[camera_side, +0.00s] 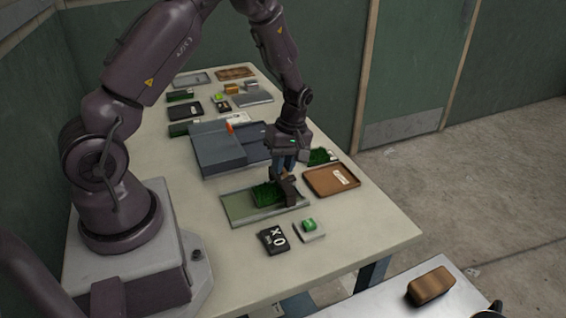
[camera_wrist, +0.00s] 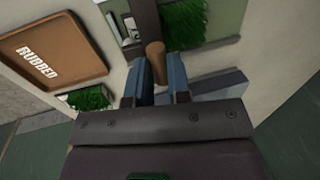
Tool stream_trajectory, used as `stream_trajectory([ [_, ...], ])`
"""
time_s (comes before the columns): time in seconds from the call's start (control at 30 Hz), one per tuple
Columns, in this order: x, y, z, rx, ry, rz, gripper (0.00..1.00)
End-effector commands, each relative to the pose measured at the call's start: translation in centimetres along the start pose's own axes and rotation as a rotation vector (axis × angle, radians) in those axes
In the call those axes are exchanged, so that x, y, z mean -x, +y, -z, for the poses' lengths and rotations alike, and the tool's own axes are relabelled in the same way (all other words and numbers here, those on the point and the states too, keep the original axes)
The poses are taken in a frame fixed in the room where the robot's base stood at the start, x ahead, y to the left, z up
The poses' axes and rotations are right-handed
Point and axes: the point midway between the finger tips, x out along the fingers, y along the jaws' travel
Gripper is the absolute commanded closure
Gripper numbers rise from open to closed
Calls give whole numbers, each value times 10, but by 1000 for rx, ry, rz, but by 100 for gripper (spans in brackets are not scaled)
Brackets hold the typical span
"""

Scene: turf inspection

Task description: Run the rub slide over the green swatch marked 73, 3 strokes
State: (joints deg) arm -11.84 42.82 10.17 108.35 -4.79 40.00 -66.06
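The rub slide (camera_side: 289,190) is a dark block with a tan round handle (camera_wrist: 156,62). My gripper (camera_side: 284,163) points down with its blue fingers closed around the handle. The slide is at the right end of a green turf swatch (camera_side: 266,194), which lies on a grey-green board (camera_side: 240,208). In the wrist view the dark block (camera_wrist: 145,18) is just left of the swatch (camera_wrist: 185,24). I cannot tell whether the block touches the turf. No number 73 is readable on this swatch.
A brown tray (camera_side: 318,186) labelled RUBBED (camera_wrist: 20,50) is right of the board. Another green swatch (camera_side: 322,157) lies behind it. A grey case (camera_side: 217,155) and several samples stand behind.

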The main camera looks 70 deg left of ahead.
Motion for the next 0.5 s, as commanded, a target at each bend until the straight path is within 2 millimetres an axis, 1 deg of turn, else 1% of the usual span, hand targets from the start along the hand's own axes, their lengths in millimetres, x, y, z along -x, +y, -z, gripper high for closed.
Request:
stream_trajectory([
  [0.17, 0, 0, 0, 0, 0, 0, 100],
  [0.27, 0, -5, 0, 1, 0, 0, 100],
  [0.37, -4, -21, 0, 2, -1, 2, 100],
  [0.5, -10, -56, 0, 3, -1, 3, 100],
])
